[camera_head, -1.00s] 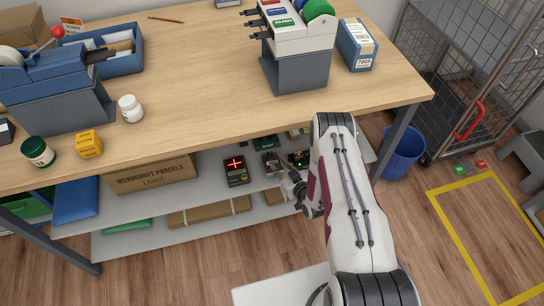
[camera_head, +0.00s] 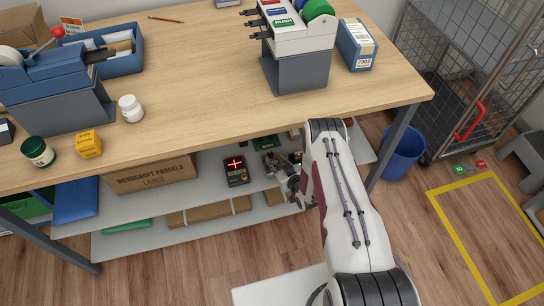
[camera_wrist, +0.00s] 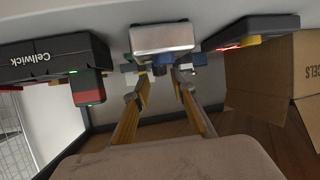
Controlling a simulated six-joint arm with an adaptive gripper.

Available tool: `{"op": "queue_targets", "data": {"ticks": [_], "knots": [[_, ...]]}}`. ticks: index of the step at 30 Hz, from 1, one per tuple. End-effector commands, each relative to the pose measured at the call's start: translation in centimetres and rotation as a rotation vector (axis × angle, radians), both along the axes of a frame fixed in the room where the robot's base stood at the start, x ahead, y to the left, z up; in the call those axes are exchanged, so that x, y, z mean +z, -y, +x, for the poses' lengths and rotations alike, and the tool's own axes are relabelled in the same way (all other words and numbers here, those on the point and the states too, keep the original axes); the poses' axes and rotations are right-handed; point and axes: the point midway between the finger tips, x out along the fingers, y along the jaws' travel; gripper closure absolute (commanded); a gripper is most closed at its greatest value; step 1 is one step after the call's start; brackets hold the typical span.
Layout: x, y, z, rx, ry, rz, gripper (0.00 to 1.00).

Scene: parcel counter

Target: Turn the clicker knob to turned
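A small grey metal box (camera_wrist: 162,39) hangs in the upper middle of the wrist view, with a dark blue knob-like part (camera_wrist: 160,69) at its lower edge. I take this part for the clicker knob, but its turn position is too small to read. In the head view the grey box (camera_head: 271,160) stands on the shelf under the table. My gripper (camera_wrist: 163,76) has its two fingers apart, with a gap between the tips, one on each side of the blue part. Whether they touch it I cannot tell. In the head view my gripper (camera_head: 288,178) is partly hidden by my arm.
A dark device with a red display (camera_head: 236,171) and a large cardboard box (camera_head: 152,177) stand left of the grey box on the shelf (camera_head: 180,200). A black Cellwick device (camera_wrist: 52,58) is at the left in the wrist view. The tabletop edge overhangs the shelf.

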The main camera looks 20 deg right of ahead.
Motion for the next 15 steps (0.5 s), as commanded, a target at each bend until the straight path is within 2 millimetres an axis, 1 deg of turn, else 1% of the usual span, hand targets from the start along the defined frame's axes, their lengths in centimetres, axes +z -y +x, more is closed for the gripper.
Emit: {"op": "queue_targets", "data": {"ticks": [3,9,15], "knots": [[-0.4,-0.2,0.9,0.0,0.0,0.0,0.75],[-0.9,-0.5,2.1,0.001,0.0,0.0,0.75],[-1.2,-0.6,2.8,0.001,-0.001,0.0,0.75]]}}
